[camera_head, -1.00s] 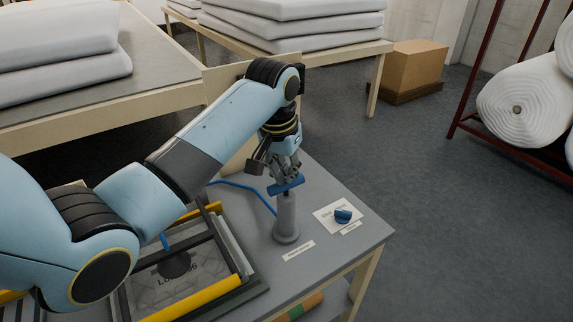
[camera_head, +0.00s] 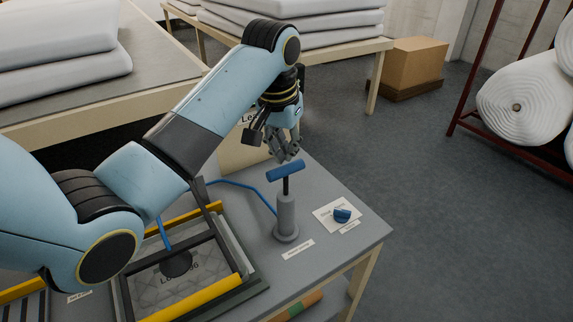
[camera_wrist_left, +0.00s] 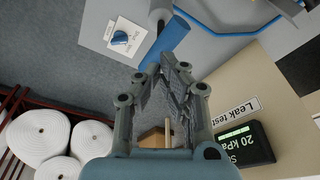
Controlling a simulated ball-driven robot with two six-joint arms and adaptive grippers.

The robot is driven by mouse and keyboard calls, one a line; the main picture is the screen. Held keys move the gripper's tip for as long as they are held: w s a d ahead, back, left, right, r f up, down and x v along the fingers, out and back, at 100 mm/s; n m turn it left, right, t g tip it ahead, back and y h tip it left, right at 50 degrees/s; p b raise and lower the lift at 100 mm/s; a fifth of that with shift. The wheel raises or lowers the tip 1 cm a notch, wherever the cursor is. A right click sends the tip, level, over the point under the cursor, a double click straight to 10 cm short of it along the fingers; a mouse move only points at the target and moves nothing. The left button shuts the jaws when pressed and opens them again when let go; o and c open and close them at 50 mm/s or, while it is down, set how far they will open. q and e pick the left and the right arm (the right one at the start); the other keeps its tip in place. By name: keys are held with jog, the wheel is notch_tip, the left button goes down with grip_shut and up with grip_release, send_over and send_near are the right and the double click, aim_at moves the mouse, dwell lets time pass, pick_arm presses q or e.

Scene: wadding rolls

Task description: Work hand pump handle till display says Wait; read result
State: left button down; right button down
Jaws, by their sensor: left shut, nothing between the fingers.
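The hand pump (camera_head: 287,216) is a grey cylinder standing on the grey table. Its blue T-handle (camera_head: 287,171) is raised, with a length of dark rod showing below it. My left gripper (camera_head: 289,156) is shut and empty just above the handle; I cannot tell whether the fingertips touch it. In the left wrist view the handle (camera_wrist_left: 167,42) lies just beyond my fingertips (camera_wrist_left: 166,68). The display (camera_wrist_left: 245,145) there reads "20 kPa", under a line starting with "S" whose remainder is unclear. A "Leak test" label (camera_wrist_left: 238,109) is beside it. My right gripper is out of view.
A blue knob (camera_head: 342,215) sits on a white card right of the pump. A blue hose (camera_head: 240,184) runs left from the pump. A framed pad with yellow bars (camera_head: 195,300) lies at the left. The table's right edge is close by.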

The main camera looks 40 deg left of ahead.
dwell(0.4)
pick_arm(q)
jog(key=shift+r, duration=3)
